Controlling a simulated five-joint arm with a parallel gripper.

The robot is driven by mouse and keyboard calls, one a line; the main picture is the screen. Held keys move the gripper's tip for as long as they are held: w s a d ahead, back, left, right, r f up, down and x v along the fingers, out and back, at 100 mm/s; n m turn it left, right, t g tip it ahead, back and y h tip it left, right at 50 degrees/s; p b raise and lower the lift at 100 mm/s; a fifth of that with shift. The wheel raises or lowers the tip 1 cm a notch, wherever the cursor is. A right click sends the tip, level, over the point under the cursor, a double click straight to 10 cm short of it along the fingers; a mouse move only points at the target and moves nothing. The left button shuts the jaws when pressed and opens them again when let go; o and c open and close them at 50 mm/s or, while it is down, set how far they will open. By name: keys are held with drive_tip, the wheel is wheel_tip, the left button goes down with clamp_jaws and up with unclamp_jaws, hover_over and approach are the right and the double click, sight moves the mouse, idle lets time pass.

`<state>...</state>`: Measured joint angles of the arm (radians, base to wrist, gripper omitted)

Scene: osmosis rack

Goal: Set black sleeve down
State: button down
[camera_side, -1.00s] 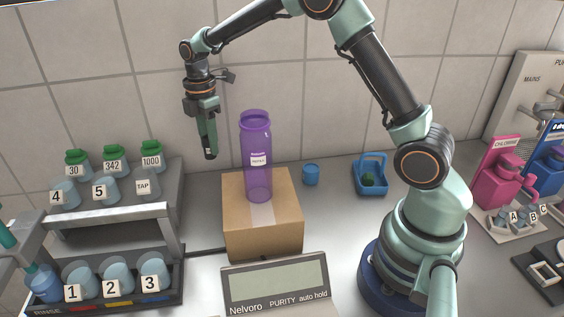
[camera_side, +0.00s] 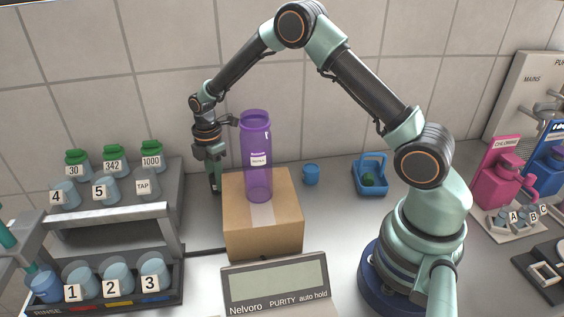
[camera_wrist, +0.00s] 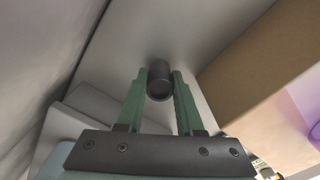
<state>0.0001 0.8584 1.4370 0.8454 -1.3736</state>
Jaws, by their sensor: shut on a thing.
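The black sleeve (camera_wrist: 159,83) is a short dark cylinder between the fingertips of my gripper (camera_wrist: 160,86) in the wrist view. My gripper is shut on it. In the side view my gripper (camera_side: 215,187) points down in the gap between the shelf rack and the cardboard box. The sleeve is a small dark shape at the fingertips there (camera_side: 215,187). I cannot tell whether its lower end touches the bench.
The cardboard box (camera_side: 240,225) with a purple bottle (camera_side: 257,170) on it stands just right of my gripper. The shelf rack (camera_side: 170,210) with labelled jars is to the left. The tiled wall is behind. A blue cup (camera_side: 311,174) and blue basket (camera_side: 370,178) stand farther right.

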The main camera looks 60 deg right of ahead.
drive_tip(key=shift+f, duration=0.1)
drive_tip(key=c, duration=0.6)
unclamp_jaws()
drive_tip(key=shift+o, duration=0.2)
wheel_tip(320, 180, up, 12)
drive_tip(key=shift+f, duration=4.25)
